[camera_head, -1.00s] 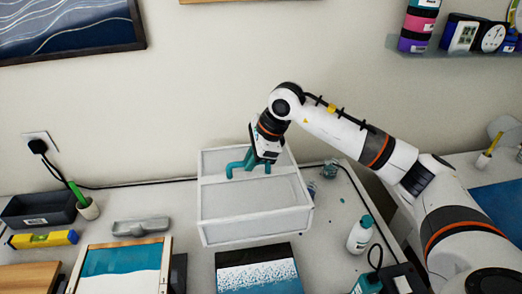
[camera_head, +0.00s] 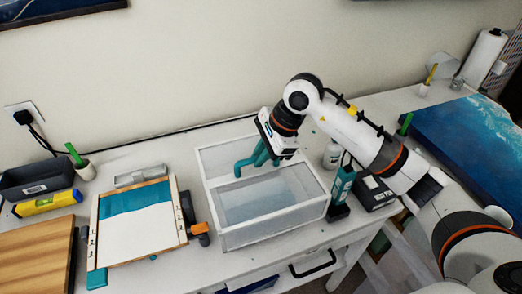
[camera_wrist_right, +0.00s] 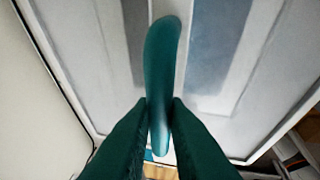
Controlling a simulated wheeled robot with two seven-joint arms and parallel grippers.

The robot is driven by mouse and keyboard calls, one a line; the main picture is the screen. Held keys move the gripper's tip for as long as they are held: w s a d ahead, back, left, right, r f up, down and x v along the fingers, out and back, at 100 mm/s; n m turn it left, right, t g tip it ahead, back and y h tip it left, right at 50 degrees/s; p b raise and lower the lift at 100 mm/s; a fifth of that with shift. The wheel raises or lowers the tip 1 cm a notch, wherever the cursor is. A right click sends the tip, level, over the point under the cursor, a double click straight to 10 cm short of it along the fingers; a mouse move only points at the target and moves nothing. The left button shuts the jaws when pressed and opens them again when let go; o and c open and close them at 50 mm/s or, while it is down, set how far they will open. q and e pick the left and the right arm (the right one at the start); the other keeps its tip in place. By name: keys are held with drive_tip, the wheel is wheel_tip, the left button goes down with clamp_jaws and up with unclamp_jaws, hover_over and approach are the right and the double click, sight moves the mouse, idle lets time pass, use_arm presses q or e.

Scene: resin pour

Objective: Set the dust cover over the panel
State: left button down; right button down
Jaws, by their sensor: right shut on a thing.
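The dust cover (camera_head: 222,228) is a box with a white frame and clear panes, at the middle of the table. My right gripper (camera_head: 262,152) is shut on its teal handle (camera_head: 241,167). The handle (camera_wrist_right: 161,70) also shows between the fingers (camera_wrist_right: 160,115) in the right wrist view. A bluish-grey rectangle (camera_head: 262,200) shows faintly through the top pane, probably the panel beneath; its edges are blurred. I cannot tell whether the cover's lower rim touches the table. My left gripper is not in view.
A wood-framed teal and white panel (camera_head: 140,228) lies left of the cover, with an orange-and-black tool (camera_head: 200,232) between them. A teal bottle (camera_head: 342,187), a white bottle (camera_head: 332,155) and a black device (camera_head: 374,192) stand close on the right. The table's front edge is near.

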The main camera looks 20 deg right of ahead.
sight(260, 170)
drive_tip(key=shift+f, duration=0.5)
wheel_tip(260, 170, down, 4)
drive_tip(key=b, duration=0.4)
drive_tip(key=shift+f, duration=0.15)
drive_tip(key=shift+a+f+b, duration=0.1)
drive_tip(key=shift+f+b, duration=0.4)
drive_tip(key=shift+b, duration=0.05)
drive_tip(key=shift+f, duration=0.2)
drive_tip(key=c, duration=1.3)
unclamp_jaws()
drive_tip(key=shift+s, duration=0.1)
drive_tip(key=shift+c, duration=0.2)
drive_tip(key=shift+r, duration=0.1)
